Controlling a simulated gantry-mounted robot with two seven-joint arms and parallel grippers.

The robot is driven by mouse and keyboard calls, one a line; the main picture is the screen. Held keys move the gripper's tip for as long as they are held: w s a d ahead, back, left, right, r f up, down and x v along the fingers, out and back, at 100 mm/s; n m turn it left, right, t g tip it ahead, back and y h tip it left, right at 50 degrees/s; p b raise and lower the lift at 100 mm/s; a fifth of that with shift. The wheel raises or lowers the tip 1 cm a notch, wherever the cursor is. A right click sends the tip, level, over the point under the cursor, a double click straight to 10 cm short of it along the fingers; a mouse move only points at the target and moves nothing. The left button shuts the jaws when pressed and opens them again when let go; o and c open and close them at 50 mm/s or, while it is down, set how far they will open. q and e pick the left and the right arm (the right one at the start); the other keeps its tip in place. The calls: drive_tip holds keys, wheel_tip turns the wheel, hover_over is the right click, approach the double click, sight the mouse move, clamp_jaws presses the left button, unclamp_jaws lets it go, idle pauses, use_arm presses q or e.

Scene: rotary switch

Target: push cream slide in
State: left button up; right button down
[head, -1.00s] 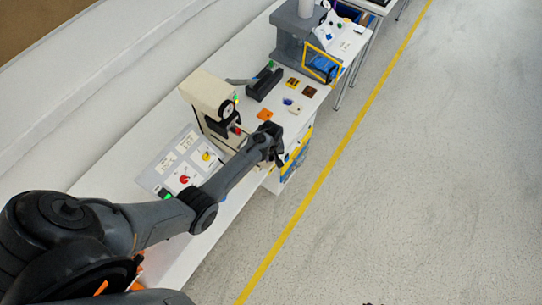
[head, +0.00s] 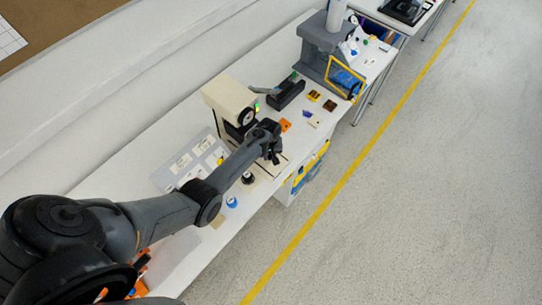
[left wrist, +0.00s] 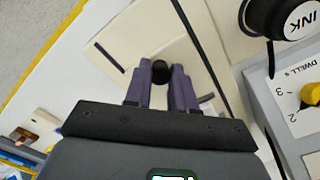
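A cream machine (head: 226,98) stands on the white bench, and a cream slide plate (head: 282,166) lies low at its front, partly covered by my left gripper (head: 268,158). In the left wrist view, the cream plate (left wrist: 192,52) bears a short black knob (left wrist: 160,71). The purple fingers of my left gripper (left wrist: 161,68) stand on both sides of this knob. The knob fills the gap at the fingertips, so the gripper looks shut on it. The plate's inner end is hidden in the head view. My right gripper is out of view.
A black ink pot (left wrist: 284,14) and a grey panel with a yellow dwell knob (left wrist: 312,94) are close beside the left gripper. A blue-topped jar (head: 232,201) stands near the bench edge. A dark tray (head: 287,93) and small tiles (head: 314,95) lie beyond the machine.

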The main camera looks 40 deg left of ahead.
use_arm(q)
drive_tip(key=o, duration=0.5)
drive_tip(key=shift+c, duration=0.2)
drive_tip(key=shift+r, duration=0.1)
wheel_tip(320, 180, up, 11)
drive_tip(key=p, duration=0.1)
drive_tip(key=shift+f, duration=0.2)
